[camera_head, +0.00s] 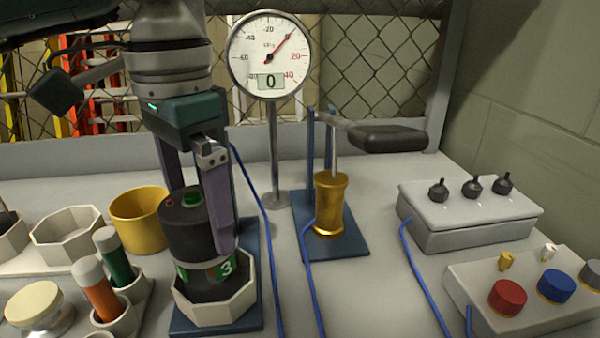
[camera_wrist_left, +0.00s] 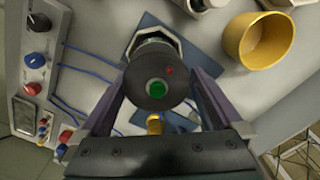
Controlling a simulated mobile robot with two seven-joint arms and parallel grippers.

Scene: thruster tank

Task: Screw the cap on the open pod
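The black cap (camera_head: 182,222), with a green centre and a small red dot, sits upright over the pod (camera_head: 203,272). The pod has a coloured band marked 3 and stands in a white octagonal holder (camera_head: 222,311). My left gripper (camera_head: 196,215) points down with its fingers on both sides of the cap and appears shut on it. The wrist view shows the cap face (camera_wrist_left: 146,75) between the two fingers (camera_wrist_left: 157,82). I cannot tell whether the cap is threaded on or only resting. My right gripper is not in view.
A gauge (camera_head: 270,55) reading 0 stands behind, near a brass cylinder pump (camera_head: 331,203) with a black handle. A yellow cup (camera_head: 139,220) and orange and green tubes (camera_head: 101,290) are at left. Control boxes (camera_head: 468,222) stand at right. Blue hoses cross the table.

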